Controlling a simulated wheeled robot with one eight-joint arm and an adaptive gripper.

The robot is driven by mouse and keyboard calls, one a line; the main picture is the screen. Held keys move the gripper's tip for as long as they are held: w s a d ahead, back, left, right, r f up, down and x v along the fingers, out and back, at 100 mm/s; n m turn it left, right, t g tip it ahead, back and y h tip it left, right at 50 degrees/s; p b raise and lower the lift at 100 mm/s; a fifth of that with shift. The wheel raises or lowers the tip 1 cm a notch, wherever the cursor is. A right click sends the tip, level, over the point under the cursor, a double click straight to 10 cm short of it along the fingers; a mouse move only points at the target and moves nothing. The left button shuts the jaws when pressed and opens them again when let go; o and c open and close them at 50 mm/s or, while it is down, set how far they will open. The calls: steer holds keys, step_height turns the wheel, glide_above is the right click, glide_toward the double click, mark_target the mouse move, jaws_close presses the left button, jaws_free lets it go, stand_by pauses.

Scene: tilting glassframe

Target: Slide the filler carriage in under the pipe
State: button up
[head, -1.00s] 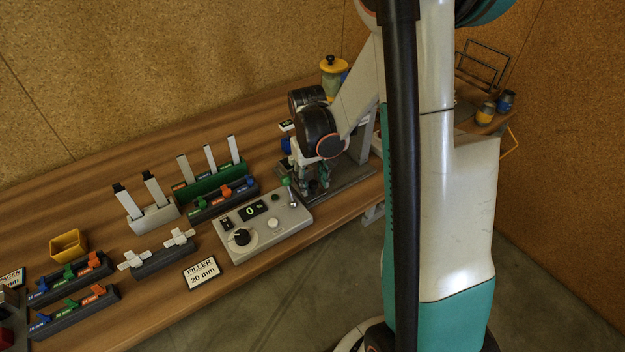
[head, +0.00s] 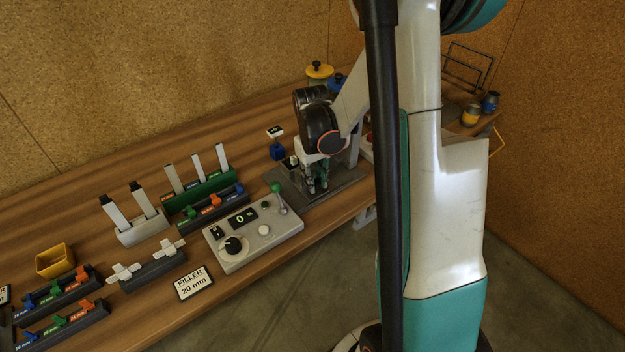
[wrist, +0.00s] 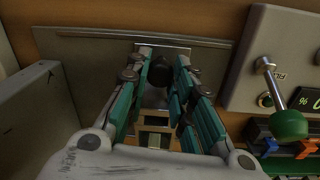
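A dark knob (wrist: 160,72), seemingly the filler carriage's handle, shows between my fingertips in the wrist view. A pale boxy part (wrist: 154,132) lies between the fingers lower down, partly hidden; I cannot tell its exact form. My gripper (head: 318,188) points down over the grey metal base plate (head: 345,182) of the filler station. In the wrist view its teal-padded fingers (wrist: 163,58) stand on either side of the knob with little or no gap. I cannot tell whether they touch it. The pipe is not clearly seen.
A control box (head: 262,240) with a green-knobbed lever (head: 277,188) stands left of the plate. It also shows at the right in the wrist view (wrist: 262,30). Colour-coded racks (head: 212,208) and a "FILLER 20 mm" card (head: 193,283) lie further left. A grey upright panel (wrist: 35,125) stands close at the left in the wrist view.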

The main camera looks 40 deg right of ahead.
steer(key=o, duration=0.5)
steer(key=shift+c, duration=0.2)
step_height(320, 180, up, 12)
steer(key=shift+a, duration=0.25)
steer(key=shift+w, duration=0.1)
